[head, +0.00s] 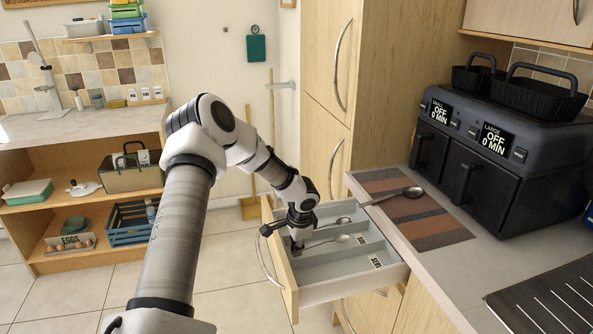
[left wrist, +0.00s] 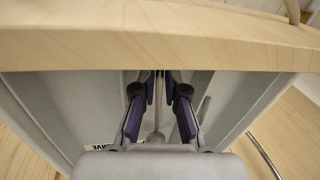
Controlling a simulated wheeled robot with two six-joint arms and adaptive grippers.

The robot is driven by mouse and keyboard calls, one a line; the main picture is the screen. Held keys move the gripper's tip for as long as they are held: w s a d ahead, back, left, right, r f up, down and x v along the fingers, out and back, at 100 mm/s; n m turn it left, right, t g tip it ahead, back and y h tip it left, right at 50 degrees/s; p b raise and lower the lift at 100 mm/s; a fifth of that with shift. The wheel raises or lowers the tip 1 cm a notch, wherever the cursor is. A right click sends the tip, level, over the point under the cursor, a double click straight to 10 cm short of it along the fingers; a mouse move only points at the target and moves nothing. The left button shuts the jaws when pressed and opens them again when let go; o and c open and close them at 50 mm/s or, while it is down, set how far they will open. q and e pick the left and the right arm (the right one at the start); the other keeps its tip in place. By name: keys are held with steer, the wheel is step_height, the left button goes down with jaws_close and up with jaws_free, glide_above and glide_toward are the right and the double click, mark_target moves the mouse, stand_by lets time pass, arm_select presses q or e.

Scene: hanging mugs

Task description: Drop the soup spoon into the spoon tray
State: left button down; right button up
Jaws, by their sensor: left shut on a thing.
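My left gripper (head: 298,246) is low over the open drawer, just inside its wooden front. It is shut on the handle of a metal spoon (head: 341,238), whose bowl points right within a middle compartment of the drawer's grey tray (head: 325,286). Whether the spoon rests on the compartment floor is unclear. A second spoon (head: 343,221) lies in the compartment behind. A larger spoon (head: 412,191) lies on the striped mat. In the left wrist view, the held spoon's shaft (left wrist: 157,118) shows between the fingers (left wrist: 159,100). My right gripper is out of view.
The drawer's front panel (head: 278,262) stands close beside the gripper; it also fills the top of the left wrist view (left wrist: 160,48). A label (head: 376,262) marks the nearest compartment. The counter (head: 440,262) with the striped mat (head: 432,222) and a black air fryer (head: 490,165) is to the right.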

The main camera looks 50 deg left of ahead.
arm_select(q)
steer(key=c, duration=1.1)
jaws_free()
steer(key=shift+c, duration=0.2)
step_height(320, 180, up, 12)
steer(key=d, duration=0.2)
steer(key=shift+s, duration=0.35)
steer(key=shift+d+f, duration=0.1)
steer(key=shift+f, duration=0.05)
